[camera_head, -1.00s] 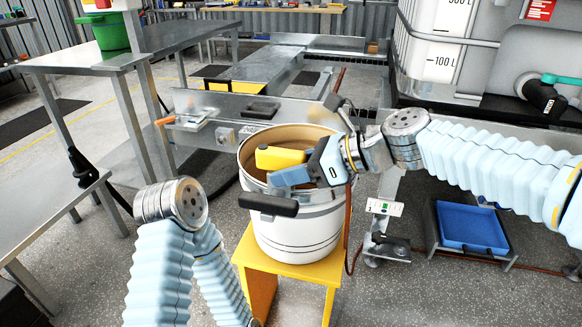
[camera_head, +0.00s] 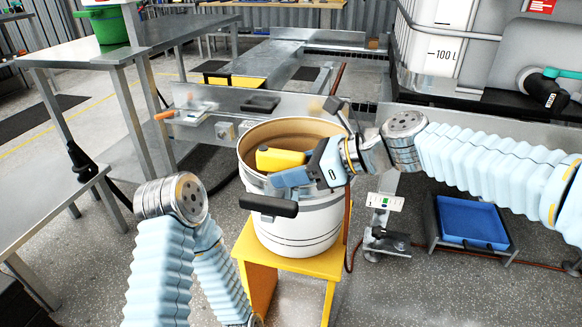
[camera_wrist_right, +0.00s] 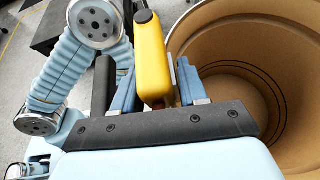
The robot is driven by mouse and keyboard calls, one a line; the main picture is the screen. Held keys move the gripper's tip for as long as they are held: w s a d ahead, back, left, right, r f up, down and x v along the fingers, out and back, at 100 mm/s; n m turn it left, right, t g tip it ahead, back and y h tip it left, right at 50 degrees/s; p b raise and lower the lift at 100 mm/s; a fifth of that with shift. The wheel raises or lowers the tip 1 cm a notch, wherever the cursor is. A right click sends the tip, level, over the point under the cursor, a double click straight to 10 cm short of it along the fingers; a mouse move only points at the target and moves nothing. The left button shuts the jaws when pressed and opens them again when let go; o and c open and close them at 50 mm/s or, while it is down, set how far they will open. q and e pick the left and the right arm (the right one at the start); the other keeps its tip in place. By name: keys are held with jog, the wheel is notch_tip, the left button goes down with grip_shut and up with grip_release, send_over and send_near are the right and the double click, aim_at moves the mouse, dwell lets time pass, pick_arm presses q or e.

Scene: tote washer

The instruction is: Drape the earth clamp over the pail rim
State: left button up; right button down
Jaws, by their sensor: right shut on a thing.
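The earth clamp (camera_head: 280,160) is yellow. My right gripper (camera_head: 291,178) is shut on it. In the right wrist view the clamp (camera_wrist_right: 152,60) sits between the two blue fingers of that gripper (camera_wrist_right: 158,88). The pail (camera_head: 297,230) is white outside and tan inside, upright and open at the top. The clamp is at the near left part of the pail's mouth, beside the rim. In the right wrist view the rim of the pail (camera_wrist_right: 185,35) runs close to the clamp. The lower clamp is mostly hidden, so contact with the rim cannot be told. My left gripper is out of view.
The pail stands on a yellow stool (camera_head: 258,285); its black handle (camera_head: 268,206) sticks out in front. A steel bench (camera_head: 150,38) is at left. A blue tray (camera_head: 470,220) is on the floor at right. A ledge with small tools (camera_head: 195,116) lies behind.

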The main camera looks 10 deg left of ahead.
jog(key=shift+f, duration=0.25)
jog(key=c, duration=0.5)
grip_release()
jog(key=p+v, duration=0.3)
jog(key=v, duration=0.4)
jog(key=shift+f, duration=0.1)
